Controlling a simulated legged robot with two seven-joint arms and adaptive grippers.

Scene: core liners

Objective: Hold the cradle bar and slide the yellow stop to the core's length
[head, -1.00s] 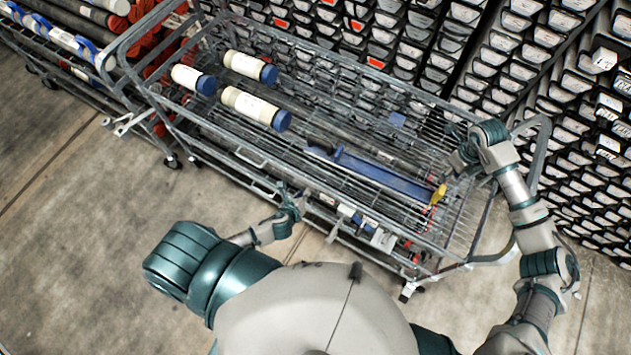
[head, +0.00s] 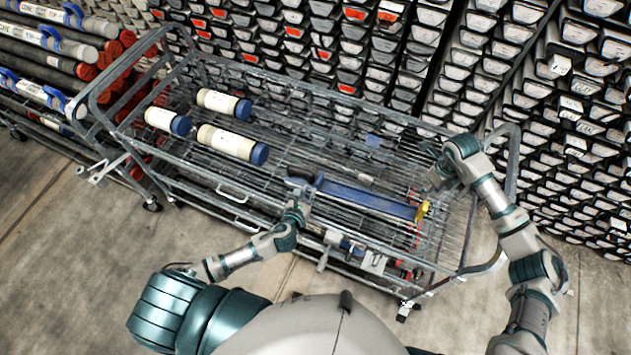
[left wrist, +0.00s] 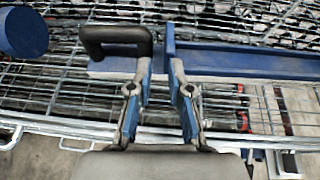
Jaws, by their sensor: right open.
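The blue cradle (head: 365,196) lies lengthwise in the wire cart. The yellow stop (head: 422,210) is at its right end. A dark loop-shaped bar (left wrist: 115,34) stands at its left end, beside an upright blue end plate (left wrist: 169,38). My left gripper (head: 298,200) is at that left end. In the left wrist view its fingers (left wrist: 160,66) are apart, pointing at the cradle's end between bar and plate; nothing is clearly gripped. My right gripper (head: 436,182) is open, above and just right of the yellow stop, apart from it. Three white core liners with blue caps, one here (head: 228,142), lie in the cart's left part.
The cart's wire rim (head: 215,187) runs along the near side, under my left forearm. Racks of stacked core trays (head: 400,60) stand behind. Another rack of long tubes (head: 60,55) is at the left. The floor in front is clear.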

